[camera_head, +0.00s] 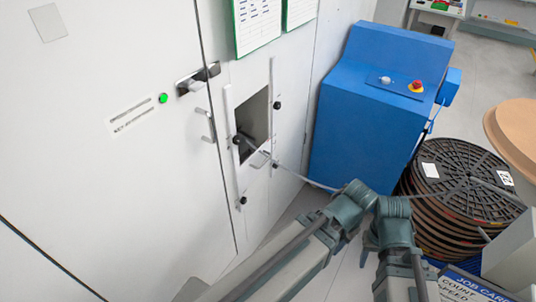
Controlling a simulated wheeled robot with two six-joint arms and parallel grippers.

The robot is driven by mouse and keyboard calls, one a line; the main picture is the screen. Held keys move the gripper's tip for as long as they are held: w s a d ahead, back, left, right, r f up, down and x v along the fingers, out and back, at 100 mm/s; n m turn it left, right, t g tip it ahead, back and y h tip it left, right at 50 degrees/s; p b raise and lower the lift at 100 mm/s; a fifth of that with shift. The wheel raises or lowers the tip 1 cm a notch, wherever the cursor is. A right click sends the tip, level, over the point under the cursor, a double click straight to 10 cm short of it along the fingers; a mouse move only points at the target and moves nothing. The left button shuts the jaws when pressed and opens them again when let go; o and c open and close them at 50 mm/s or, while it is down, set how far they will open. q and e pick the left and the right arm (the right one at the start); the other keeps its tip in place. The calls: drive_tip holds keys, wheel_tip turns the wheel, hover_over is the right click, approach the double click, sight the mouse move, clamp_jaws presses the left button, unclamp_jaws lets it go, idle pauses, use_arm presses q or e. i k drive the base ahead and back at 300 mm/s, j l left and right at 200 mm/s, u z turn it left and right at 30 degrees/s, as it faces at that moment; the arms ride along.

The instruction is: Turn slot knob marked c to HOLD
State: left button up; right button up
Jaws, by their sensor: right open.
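A white wall panel holds a dark slot opening (256,119) between two upright white rails. Several small black knobs sit beside it: one at the upper right (277,105), one at the left (236,141), one at the right (275,164) and one at the lower left (242,201). Their letters and position marks are too small to read, so I cannot tell which is c. My right arm folds across the bottom middle. Its gripper (192,289) shows only in part at the bottom edge, open and clear of the knobs. My left gripper is out of view.
A thin grey strip (315,184) runs from the slot toward stacked dark reels (462,190) at the right. A blue cabinet (350,125) with a red button stands behind. A door handle (192,85) and green light (163,98) are left of the slot. Grey floor shows between.

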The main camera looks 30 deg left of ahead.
sight(243, 200)
drive_tip(key=u, duration=1.3)
